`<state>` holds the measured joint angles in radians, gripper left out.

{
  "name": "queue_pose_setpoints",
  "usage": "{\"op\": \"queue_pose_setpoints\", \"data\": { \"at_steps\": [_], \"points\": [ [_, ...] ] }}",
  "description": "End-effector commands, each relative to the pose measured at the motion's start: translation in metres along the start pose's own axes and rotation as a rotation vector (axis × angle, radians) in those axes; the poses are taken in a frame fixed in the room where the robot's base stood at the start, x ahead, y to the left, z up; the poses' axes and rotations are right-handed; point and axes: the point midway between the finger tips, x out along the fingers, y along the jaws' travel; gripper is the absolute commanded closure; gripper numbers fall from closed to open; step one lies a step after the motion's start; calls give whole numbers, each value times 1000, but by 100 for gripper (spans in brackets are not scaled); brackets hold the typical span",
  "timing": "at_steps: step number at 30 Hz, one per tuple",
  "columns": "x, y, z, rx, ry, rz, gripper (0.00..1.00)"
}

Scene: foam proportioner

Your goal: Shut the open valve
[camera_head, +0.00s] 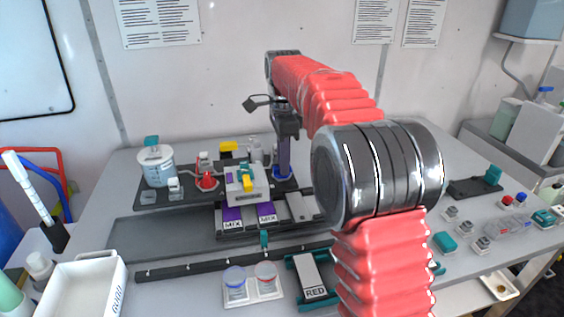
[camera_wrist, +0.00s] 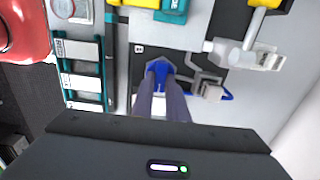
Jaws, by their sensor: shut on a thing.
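My gripper (camera_head: 283,170) points straight down at the back right of the dark base plate, its two fingers close together. In the wrist view the fingertips (camera_wrist: 162,82) are shut on a blue valve handle (camera_wrist: 155,67). The blue valve (camera_head: 290,175) shows in the head view at the foot of the fingers, partly hidden by them. A red valve (camera_head: 206,180) stands on the plate to the left, apart from my gripper. I cannot tell from these views which valve is open.
A white tub (camera_head: 157,165) is at the plate's left end.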

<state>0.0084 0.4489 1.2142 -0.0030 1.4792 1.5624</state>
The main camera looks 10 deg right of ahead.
Motion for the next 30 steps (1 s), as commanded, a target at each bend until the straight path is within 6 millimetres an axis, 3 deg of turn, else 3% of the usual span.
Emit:
{"op": "queue_pose_setpoints", "data": {
  "at_steps": [14, 30],
  "points": [
    [-1, -2, 0, -142, -4, -3, 100],
    [-1, -4, 0, -612, -1, -6, 100]
  ]
}}
